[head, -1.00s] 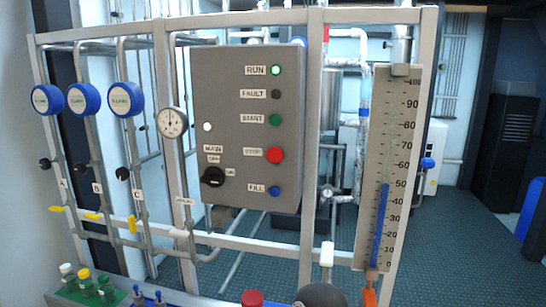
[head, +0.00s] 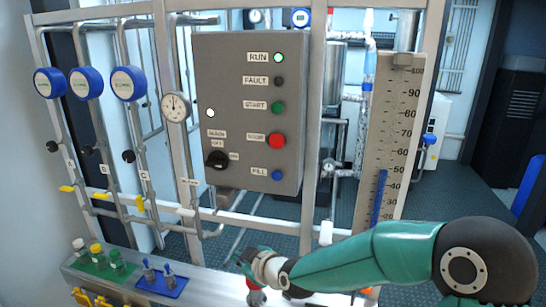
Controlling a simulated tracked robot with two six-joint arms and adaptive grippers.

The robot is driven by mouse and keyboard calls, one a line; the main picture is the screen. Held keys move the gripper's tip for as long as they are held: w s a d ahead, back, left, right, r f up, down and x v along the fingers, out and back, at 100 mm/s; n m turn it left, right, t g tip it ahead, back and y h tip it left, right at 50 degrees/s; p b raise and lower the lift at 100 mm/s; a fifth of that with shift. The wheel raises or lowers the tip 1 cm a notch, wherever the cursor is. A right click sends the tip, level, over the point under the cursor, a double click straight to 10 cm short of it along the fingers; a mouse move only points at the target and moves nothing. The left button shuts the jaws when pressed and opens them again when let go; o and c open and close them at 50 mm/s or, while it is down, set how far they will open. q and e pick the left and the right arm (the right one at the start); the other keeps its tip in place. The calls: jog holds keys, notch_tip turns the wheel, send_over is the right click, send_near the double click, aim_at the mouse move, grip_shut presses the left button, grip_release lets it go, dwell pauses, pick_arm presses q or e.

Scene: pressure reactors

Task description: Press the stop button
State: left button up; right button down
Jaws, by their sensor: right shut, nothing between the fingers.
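The red stop button (head: 277,141) is a round knob beside its STOP label on the grey control panel (head: 235,60). It shows in full and nothing touches it. My right gripper (head: 241,260) is shut and empty, at the bottom of the head view. It is below and slightly left of the button in the picture, well apart from it. My teal right arm comes in from the lower right. My left gripper is not in view.
The panel also has a lit RUN lamp (head: 279,58), a green start button (head: 278,107), a blue fill button (head: 277,175) and a black main switch (head: 216,159). A level gauge (head: 398,100) stands to the right. Small bottles (head: 97,256) stand at lower left.

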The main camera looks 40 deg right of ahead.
aim_at(275, 148)
jog(key=s+d+r+n+t+h+p, duration=0.1)
jog(key=d+r+t, duration=0.1)
jog(key=r, duration=1)
jog(key=s+d+r+n+t+h+p, duration=0.1)
jog(key=d+r+n+t, duration=0.1)
jog(key=r, duration=1)
jog(key=shift+d+r+t, duration=0.25)
jog(key=shift+d+t, duration=0.25)
jog(key=shift+d, duration=0.65)
jog(key=w+d, duration=0.2)
jog(key=d, duration=0.1)
jog(key=w+d+b, duration=0.1)
jog(key=w+d, duration=0.2)
jog(key=shift+r, duration=0.15)
jog(key=shift+w+d, duration=0.35)
jog(key=shift+f, duration=0.2)
